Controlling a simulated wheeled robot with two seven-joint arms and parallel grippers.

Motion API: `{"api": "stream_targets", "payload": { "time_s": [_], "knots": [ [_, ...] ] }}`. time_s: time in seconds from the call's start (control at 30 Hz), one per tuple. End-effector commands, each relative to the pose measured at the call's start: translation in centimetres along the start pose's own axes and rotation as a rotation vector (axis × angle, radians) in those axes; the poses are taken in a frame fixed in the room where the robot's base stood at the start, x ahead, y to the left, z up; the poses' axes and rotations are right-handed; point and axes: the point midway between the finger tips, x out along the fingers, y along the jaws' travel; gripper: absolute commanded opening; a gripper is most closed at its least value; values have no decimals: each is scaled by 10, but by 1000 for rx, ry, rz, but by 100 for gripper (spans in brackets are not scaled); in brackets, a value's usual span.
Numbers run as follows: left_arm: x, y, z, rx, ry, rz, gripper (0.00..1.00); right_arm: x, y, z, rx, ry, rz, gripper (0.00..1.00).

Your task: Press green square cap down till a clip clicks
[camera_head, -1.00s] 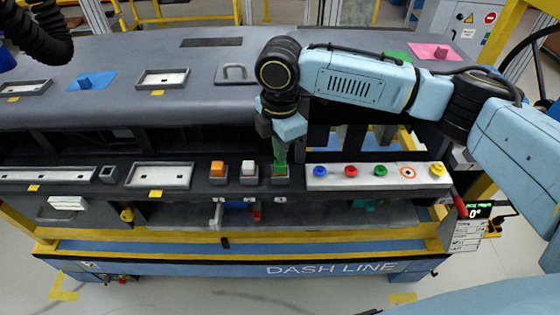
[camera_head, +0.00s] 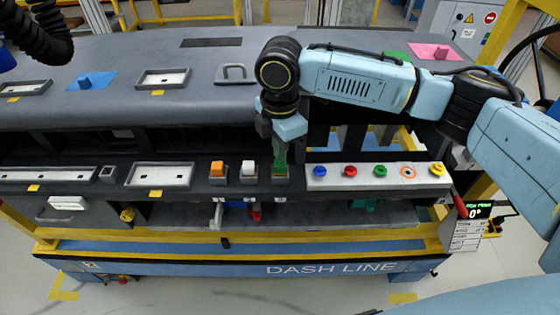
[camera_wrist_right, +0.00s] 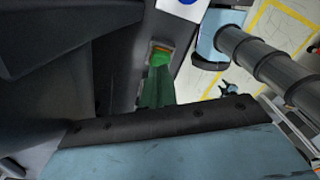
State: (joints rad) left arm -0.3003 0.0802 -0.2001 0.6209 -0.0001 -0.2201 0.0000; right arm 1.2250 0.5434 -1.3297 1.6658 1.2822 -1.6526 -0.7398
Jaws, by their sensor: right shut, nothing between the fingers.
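The green square cap (camera_head: 279,170) sits in the rightmost of three square sockets on the dashboard's front ledge. Only part of it shows in the head view. It also shows in the right wrist view (camera_wrist_right: 160,57), just beyond the fingertips. My right gripper (camera_head: 279,162) is shut and empty, pointing down over the cap, with its tips at or very close to its top. I cannot tell whether they touch. The fingers look dark green in the right wrist view. Whether the cap's clip is engaged is hidden. My left gripper is out of view.
An orange cap (camera_head: 217,168) and a white cap (camera_head: 248,168) stand left of the green one. A pale panel (camera_head: 330,183) with several coloured round buttons lies close on the right. A small display (camera_head: 478,210) hangs at the right end.

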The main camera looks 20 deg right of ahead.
Motion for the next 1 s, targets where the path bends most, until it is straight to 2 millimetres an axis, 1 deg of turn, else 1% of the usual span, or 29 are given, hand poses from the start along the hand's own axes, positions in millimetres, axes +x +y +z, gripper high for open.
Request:
{"api": "stream_targets", "payload": {
  "time_s": [0.47, 1.0],
  "knots": [
    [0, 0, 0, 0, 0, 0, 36, 0, 0, 0, 0, 0, 0, 0],
    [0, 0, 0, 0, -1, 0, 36, 8, 0, 0, 0, 0, -1, 0]
  ]
}}
